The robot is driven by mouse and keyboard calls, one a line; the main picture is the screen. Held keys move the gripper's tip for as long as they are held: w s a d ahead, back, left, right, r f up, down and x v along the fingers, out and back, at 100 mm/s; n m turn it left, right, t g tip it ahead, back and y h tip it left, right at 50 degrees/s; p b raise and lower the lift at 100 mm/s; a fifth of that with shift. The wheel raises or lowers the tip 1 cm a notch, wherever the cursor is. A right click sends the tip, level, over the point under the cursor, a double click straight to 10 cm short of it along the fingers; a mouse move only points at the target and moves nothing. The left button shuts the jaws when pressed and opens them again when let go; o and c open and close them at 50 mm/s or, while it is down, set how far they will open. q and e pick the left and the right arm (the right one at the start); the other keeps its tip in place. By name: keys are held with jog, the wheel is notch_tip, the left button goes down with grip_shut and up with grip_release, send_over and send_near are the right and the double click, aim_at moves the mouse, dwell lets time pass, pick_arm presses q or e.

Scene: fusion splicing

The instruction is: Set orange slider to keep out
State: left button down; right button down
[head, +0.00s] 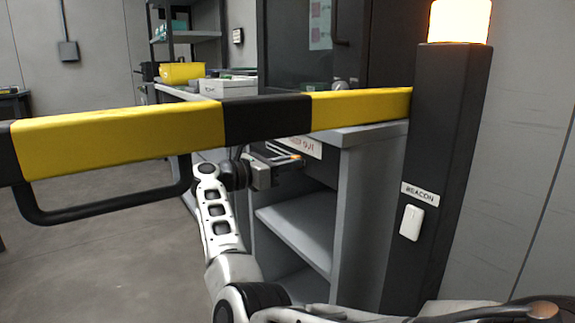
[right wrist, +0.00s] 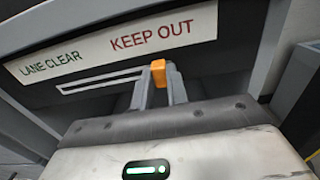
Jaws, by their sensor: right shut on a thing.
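The orange slider (right wrist: 158,72) is a small block at the right end of the visible pale slot (right wrist: 100,81), below the KEEP OUT lettering on the white label strip (right wrist: 95,54). LANE CLEAR stands at the left end of that strip. My right gripper (right wrist: 159,84) is shut on the orange slider, one finger on each side. Any slot behind or right of the fingers is hidden. My left gripper is not in view.
A yellow and black barrier bar (head: 130,137) crosses in front, above my right gripper. A grey bench (head: 365,160) with an open shelf (head: 300,225) stands behind it. A dark beacon post (head: 445,130) with a lit lamp (head: 460,20) and a white switch (head: 411,222) stands right.

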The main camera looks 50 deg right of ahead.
jog(key=c, duration=1.4)
grip_release()
jog(key=shift+s+a, duration=0.1)
jog(key=shift+o, duration=0.2)
